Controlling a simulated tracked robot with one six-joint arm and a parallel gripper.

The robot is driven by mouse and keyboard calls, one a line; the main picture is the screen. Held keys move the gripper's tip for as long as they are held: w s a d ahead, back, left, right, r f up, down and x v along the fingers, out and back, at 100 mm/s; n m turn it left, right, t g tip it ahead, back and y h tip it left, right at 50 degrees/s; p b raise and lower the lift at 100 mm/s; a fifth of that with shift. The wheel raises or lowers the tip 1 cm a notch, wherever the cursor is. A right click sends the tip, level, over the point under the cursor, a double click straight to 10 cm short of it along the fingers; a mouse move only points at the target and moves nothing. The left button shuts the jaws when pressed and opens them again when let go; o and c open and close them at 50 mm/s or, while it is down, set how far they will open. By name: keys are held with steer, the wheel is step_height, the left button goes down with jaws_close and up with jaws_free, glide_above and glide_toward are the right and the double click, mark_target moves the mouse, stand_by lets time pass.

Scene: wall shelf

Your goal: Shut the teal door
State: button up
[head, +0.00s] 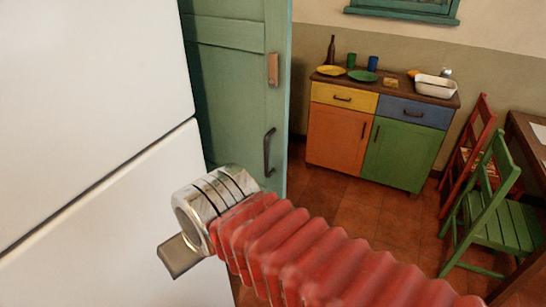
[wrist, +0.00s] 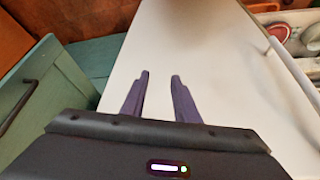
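The teal door (head: 235,95) stands in the left half of the head view, beyond a large white panel. It has a dark vertical handle (head: 268,152) and a small brown block above it. In the wrist view, a teal panel (wrist: 50,95) with a dark handle (wrist: 17,105) is at the left. My gripper (wrist: 160,76) has two purple fingers apart with nothing between them, over a white surface. I cannot tell whether anything touches the door.
The white panel (head: 80,100) fills the left. A cabinet (head: 338,138) with dishes stands at the back wall. Green (head: 495,215) and red (head: 465,150) chairs and a table are at the right. Tiled floor is clear between. Shelved items (wrist: 295,35) show at the wrist view's upper right.

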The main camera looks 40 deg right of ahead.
steer(key=m+g+h, duration=0.2)
steer(key=m+h, duration=0.1)
steer(key=m, duration=0.6)
glide_toward(266, 154)
steer(key=r, duration=0.2)
steer(key=shift+s+a, duration=0.1)
steer(key=shift+a, duration=0.25)
steer(key=shift+f, duration=0.1)
steer(key=x, duration=1.3)
steer(key=shift+d+f, duration=0.15)
steer(key=shift+f, duration=0.25)
